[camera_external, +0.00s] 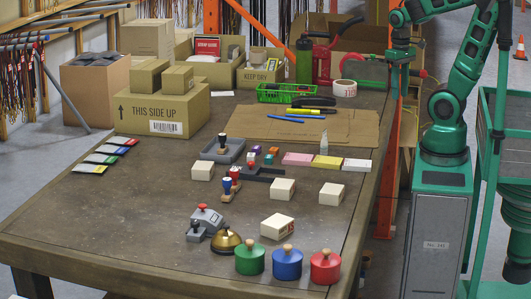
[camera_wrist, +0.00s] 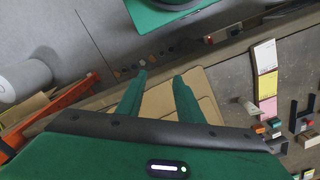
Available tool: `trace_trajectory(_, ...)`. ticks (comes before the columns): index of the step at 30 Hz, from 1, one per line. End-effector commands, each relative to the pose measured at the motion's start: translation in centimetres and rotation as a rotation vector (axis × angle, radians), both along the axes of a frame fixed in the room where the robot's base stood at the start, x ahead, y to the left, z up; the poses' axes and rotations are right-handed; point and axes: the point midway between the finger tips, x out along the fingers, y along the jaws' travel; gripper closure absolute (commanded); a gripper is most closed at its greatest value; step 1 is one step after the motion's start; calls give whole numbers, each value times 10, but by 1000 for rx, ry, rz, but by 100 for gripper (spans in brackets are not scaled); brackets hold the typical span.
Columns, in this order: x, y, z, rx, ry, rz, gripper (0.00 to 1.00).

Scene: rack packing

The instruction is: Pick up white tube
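A small whitish tube (camera_external: 324,143) stands upright on the table behind the flat pink, yellow and white note pads. A pale upright shape (camera_wrist: 246,106) beside the pads in the wrist view looks like the same tube. My gripper (camera_wrist: 160,78) is open, with its two green fingers apart and nothing between them. It is well away from the tube, which lies to its right in the wrist view. In the external view my arm is at the right edge of the table, and its fingers are hard to make out.
Pads (camera_external: 297,159) lie near the tube, with small cream boxes (camera_external: 282,189) and stamps in front. A flat cardboard sheet (camera_external: 290,125) with pens lies behind it. A green basket (camera_external: 285,93) is farther back. An orange post (camera_external: 390,150) rises at the table's right edge.

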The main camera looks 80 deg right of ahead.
Motion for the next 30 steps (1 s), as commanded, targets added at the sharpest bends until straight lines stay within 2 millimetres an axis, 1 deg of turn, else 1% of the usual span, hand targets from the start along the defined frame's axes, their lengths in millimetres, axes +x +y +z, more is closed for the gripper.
trace_trajectory(4,0,0,0,0,0,0,67)
trace_trajectory(5,-2,0,1,1,-3,0,67)
trace_trajectory(6,-9,1,4,2,-12,-3,67)
trace_trajectory(8,-7,2,3,7,-10,-15,67)
trace_trajectory(11,9,6,-4,28,0,-48,67)
trace_trajectory(17,54,23,-31,126,27,-164,67)
trace_trajectory(18,63,28,-36,150,33,-191,67)
trace_trajectory(24,104,53,-66,299,75,-340,67)
trace_trajectory(30,139,81,-91,483,141,-513,67)
